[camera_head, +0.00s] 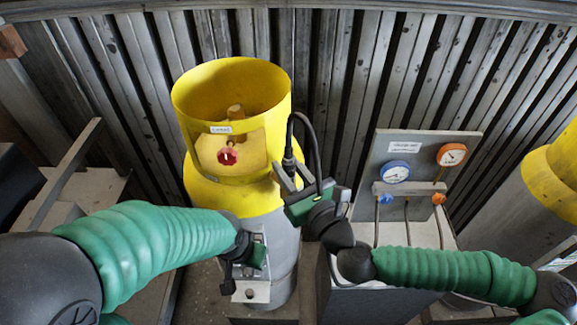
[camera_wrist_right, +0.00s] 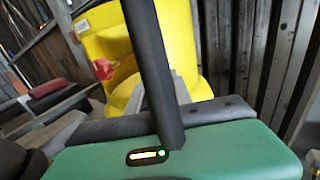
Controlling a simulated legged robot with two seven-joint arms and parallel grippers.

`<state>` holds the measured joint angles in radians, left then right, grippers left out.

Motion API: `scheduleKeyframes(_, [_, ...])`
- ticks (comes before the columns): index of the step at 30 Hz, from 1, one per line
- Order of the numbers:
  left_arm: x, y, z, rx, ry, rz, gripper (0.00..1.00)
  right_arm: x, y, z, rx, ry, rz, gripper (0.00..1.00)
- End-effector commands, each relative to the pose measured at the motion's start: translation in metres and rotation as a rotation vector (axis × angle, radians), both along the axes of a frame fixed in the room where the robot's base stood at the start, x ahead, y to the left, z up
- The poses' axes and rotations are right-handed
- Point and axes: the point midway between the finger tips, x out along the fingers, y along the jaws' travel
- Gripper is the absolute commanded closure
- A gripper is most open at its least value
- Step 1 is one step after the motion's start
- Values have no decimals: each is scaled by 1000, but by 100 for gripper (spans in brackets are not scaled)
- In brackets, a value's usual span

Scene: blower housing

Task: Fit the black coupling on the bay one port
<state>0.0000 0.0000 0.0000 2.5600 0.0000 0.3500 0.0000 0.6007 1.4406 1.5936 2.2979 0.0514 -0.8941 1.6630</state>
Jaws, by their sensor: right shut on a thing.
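The black coupling (camera_head: 289,160) sits at the end of a black hose that loops up and over to the right. My right gripper (camera_head: 283,176) is shut on it, just right of the yellow collar of a gas cylinder (camera_head: 199,165). A thick black hose or coupling part (camera_wrist_right: 150,60) crosses the right wrist view in front of the gripper. The cylinder has a brass valve (camera_head: 236,112) and a red handwheel (camera_head: 228,157) inside the collar. I cannot tell which part is the bay one port. My left gripper (camera_head: 240,283) is low before the cylinder; its jaw state is unclear.
A grey panel (camera_head: 385,152) with a blue gauge (camera_head: 396,172) and an orange gauge (camera_head: 451,156) stands at the right. Another yellow cylinder (camera_head: 553,170) is at the right edge. A ribbed metal wall (camera_head: 345,70) closes the back.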

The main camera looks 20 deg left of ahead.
Motion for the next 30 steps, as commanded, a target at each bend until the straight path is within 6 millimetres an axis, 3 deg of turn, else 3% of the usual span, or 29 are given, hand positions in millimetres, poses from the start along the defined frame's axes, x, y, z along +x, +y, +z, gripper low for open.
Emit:
scheduleKeyframes(7, [0,0,-6,0,0,0,64,0,0,-6,0,-1,0,100])
scheduleKeyframes(8, [0,0,-5,0,0,0,64,0,0,-5,0,-1,0,70])
scheduleKeyframes(13, [0,0,-4,0,0,0,64,0,0,-5,0,-1,0,48])
scheduleKeyframes(23, [0,0,-6,0,0,0,64,-1,-2,-7,0,0,0,48])
scheduleKeyframes(30, [0,0,-23,0,0,0,64,-34,-36,-10,1,-1,-1,48])
